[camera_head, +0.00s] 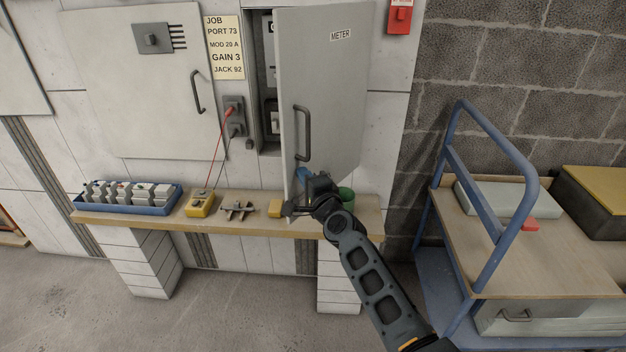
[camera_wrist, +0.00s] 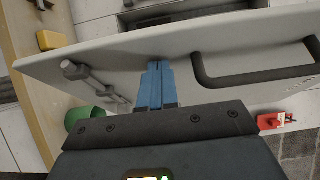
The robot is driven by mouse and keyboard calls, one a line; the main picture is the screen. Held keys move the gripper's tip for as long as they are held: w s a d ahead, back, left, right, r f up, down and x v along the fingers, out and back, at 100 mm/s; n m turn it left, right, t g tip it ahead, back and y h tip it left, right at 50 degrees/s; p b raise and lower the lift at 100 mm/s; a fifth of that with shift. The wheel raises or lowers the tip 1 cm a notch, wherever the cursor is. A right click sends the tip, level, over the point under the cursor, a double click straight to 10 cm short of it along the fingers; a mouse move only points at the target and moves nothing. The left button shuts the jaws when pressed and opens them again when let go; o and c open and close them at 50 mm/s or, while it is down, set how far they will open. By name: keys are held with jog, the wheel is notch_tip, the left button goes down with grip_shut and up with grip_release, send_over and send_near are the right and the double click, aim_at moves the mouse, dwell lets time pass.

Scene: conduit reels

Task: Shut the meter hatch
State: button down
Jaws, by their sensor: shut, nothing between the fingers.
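The meter hatch (camera_head: 335,85) is a grey door marked METER, standing ajar from its wall box. A dark gap at its left shows the box interior (camera_head: 268,80). Its dark bar handle (camera_head: 302,132) is near the left edge; the handle also shows in the wrist view (camera_wrist: 255,78). My gripper (camera_head: 303,174) is at the hatch's lower edge, below the handle. In the wrist view its blue fingers (camera_wrist: 158,84) are together and empty, with tips against or just short of the pale hatch panel (camera_wrist: 215,45). I cannot tell whether they touch.
A wooden shelf (camera_head: 255,228) below holds a blue tray of parts (camera_head: 127,194), a yellow meter (camera_head: 200,205), a yellow block (camera_head: 275,208) and a green cup (camera_head: 347,198). A blue-railed trolley (camera_head: 500,245) stands right. A red box (camera_head: 400,16) hangs on the wall.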

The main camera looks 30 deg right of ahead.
jog(key=shift+w, duration=0.15)
jog(key=shift+w+a+b, duration=0.35)
jog(key=shift+w+b, duration=0.05)
jog(key=shift+w, duration=0.7)
jog(key=shift+w+a+b, duration=0.3)
jog(key=shift+w+b, duration=0.1)
jog(key=shift+w, duration=0.65)
jog(key=shift+w+a+b, duration=0.35)
jog(key=shift+w+b, duration=0.05)
jog(key=shift+w, duration=0.7)
jog(key=w+b, duration=0.5)
jog(key=w, duration=0.1)
jog(key=shift+w+a, duration=0.3)
jog(key=shift+a, duration=0.05)
jog(key=w+b, duration=0.6)
jog(key=b, duration=0.2)
jog(key=shift+w+d+b, duration=0.25)
jog(key=shift+d+b, duration=0.05)
jog(key=shift+d, duration=0.05)
